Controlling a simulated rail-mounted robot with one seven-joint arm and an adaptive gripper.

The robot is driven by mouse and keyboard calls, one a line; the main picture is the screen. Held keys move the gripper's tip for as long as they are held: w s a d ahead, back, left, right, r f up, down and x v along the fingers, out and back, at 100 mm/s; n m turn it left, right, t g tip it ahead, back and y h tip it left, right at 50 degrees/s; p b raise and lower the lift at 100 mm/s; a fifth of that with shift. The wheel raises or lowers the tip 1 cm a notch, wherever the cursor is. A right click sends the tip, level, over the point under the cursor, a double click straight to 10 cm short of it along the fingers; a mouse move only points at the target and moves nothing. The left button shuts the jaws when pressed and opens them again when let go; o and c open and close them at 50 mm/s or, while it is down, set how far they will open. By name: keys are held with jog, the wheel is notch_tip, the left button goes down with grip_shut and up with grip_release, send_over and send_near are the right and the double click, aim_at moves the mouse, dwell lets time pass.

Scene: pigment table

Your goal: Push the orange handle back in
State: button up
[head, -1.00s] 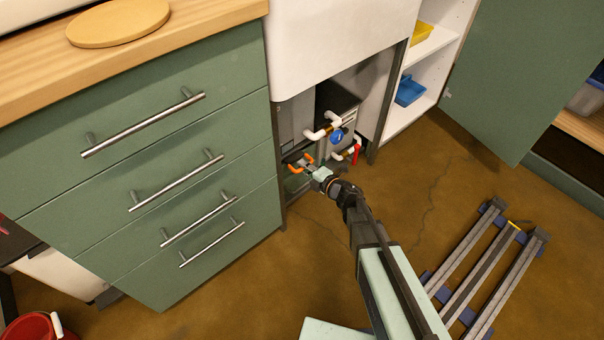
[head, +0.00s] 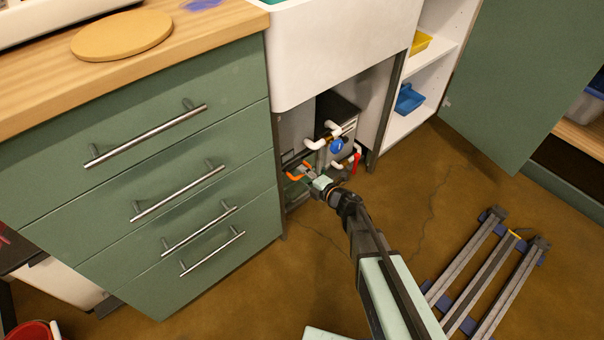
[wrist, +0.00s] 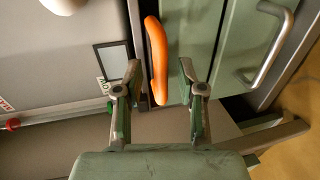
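The orange handle (wrist: 157,62) is a bent orange bar in the wrist view. It lies between the two spread fingers of my gripper (wrist: 160,70), with a gap showing on each side. In the head view, the orange handle (head: 293,177) shows low in the opening under the sink, and my gripper (head: 308,172) is right at it. My gripper is open and does not appear to grasp the handle. Where the handle joins its fitting is hard to see, and my gripper covers part of it in the head view.
White pipes with a blue knob (head: 337,147) and a red lever (head: 356,162) are just right of my gripper. Green drawers (head: 190,165) stand close on the left. A slatted rack (head: 488,270) lies on the floor at right, with bare floor between.

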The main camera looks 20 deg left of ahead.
jog(key=v, duration=1)
jog(key=shift+d, duration=0.2)
jog(key=shift+s, duration=0.1)
